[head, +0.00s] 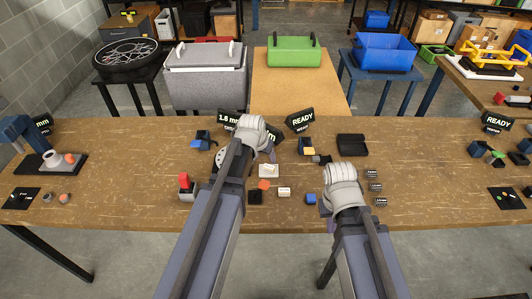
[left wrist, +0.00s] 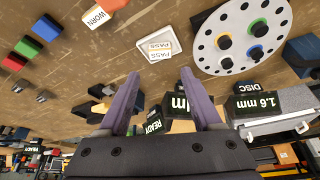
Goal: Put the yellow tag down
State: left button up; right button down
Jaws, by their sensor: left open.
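No plain yellow tag can be made out. My left gripper (left wrist: 160,74) is open, with nothing between its purple fingers. In the head view my left gripper (head: 270,153) is over the middle of the bench, partly hidden by its wrist. My right wrist is over the bench to the right; its fingers are mostly hidden.
A white WORN label (left wrist: 97,16) lies near the PASS tag. A round grey disc (left wrist: 228,55) with coloured pegs is beside it. A READY sign (head: 299,120) and a black tray (head: 352,146) stand farther back. Bare bench (head: 120,150) shows at the left.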

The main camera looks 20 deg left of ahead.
pick_arm(q)
jog(key=s+d+m+g+y, duration=0.1)
jog(key=s+d+g, duration=0.1)
jog(key=s+d, duration=0.5)
jog(key=s+d+m+g+y, duration=0.1)
jog(key=s+d, duration=0.5)
jog(key=s, duration=0.6)
jog(key=shift+s+d+r+m+g+p, duration=0.15)
jog(key=shift+s+d+m+g+p, duration=0.25)
jog(key=shift+g, duration=0.5)
pick_arm(e)
jog(key=shift+r, duration=0.9)
